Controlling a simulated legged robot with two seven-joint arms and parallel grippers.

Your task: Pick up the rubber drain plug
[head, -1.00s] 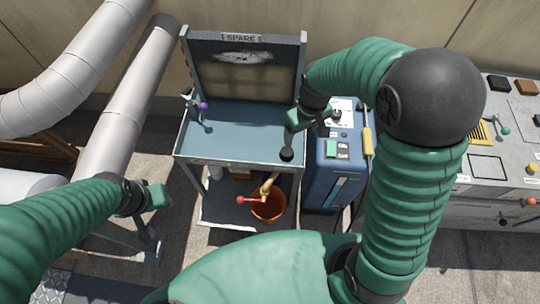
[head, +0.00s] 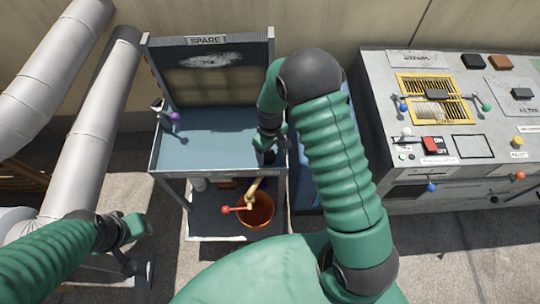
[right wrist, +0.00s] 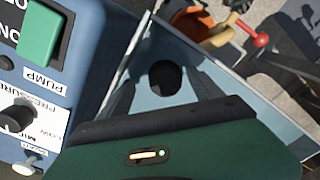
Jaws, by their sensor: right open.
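The black rubber drain plug (head: 270,157) sits at the front right corner of the blue-grey tray (head: 205,152). In the right wrist view the plug (right wrist: 165,77) is a dark round shape between my two grey fingers. My right gripper (head: 268,145) is open at the plug, pointing down, and partly covers it in the head view. I cannot tell whether the fingers touch it. My left gripper (head: 136,230) hangs at the lower left, away from the tray; its jaws are unclear.
An orange bucket (head: 257,212) stands on the shelf below. A purple-knobbed lever (head: 174,117) is at the tray's left. The blue pump unit (right wrist: 35,80) is close beside my right gripper. A grey control bench (head: 450,180) stands right, and white pipes (head: 95,120) run left.

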